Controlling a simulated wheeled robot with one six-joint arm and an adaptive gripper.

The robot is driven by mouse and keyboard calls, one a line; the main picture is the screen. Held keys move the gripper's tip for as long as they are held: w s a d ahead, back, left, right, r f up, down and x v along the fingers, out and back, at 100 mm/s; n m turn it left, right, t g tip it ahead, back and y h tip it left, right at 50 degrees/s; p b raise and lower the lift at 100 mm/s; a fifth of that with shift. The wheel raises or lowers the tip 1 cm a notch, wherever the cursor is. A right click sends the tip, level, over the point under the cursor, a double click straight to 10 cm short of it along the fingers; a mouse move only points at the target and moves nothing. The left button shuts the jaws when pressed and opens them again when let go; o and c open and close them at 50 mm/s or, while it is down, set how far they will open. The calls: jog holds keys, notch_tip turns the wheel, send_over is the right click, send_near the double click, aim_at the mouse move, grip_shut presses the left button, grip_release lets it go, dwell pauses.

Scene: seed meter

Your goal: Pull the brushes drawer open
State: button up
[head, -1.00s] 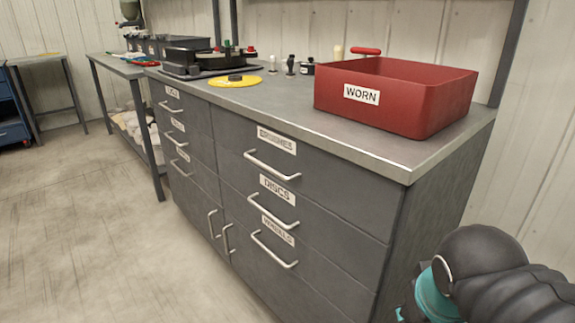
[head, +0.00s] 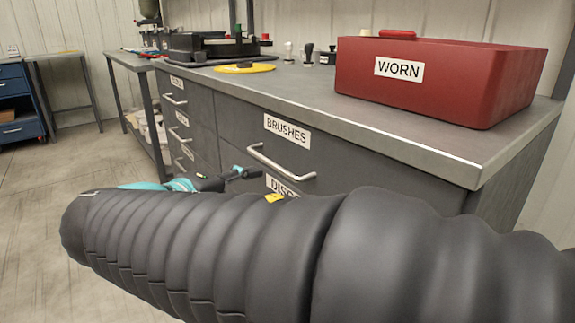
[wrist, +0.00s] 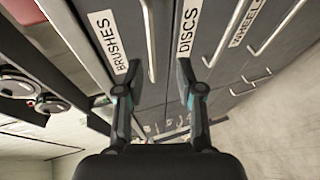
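The brushes drawer (head: 350,172) is the top drawer of the grey cabinet, and it is shut. Its white label (head: 287,131) reads BRUSHES. Its pale bar handle (head: 281,163) sits just below the label. My gripper (head: 243,173) is in front of the cabinet, just left of the handle in the head view, partly hidden by my arm. In the wrist view my gripper (wrist: 158,76) is open and empty. The brushes handle (wrist: 150,38) lines up between its two fingers there, with no clear contact.
The discs drawer (wrist: 205,50) lies below, with its handle (wrist: 228,30) beside the right finger in the wrist view. A red WORN bin (head: 440,80) stands on the bench top. A yellow disc (head: 245,68) lies farther left. The floor at left is open.

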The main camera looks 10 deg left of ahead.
aim_at(268, 164)
jog(key=shift+t, duration=0.6)
jog(key=w, duration=0.4)
jog(key=w+f, duration=0.1)
jog(key=w, duration=0.7)
jog(key=shift+w+d+f+b, duration=0.25)
jog(key=shift+w+b, duration=0.05)
jog(key=shift+b, duration=0.05)
grip_shut()
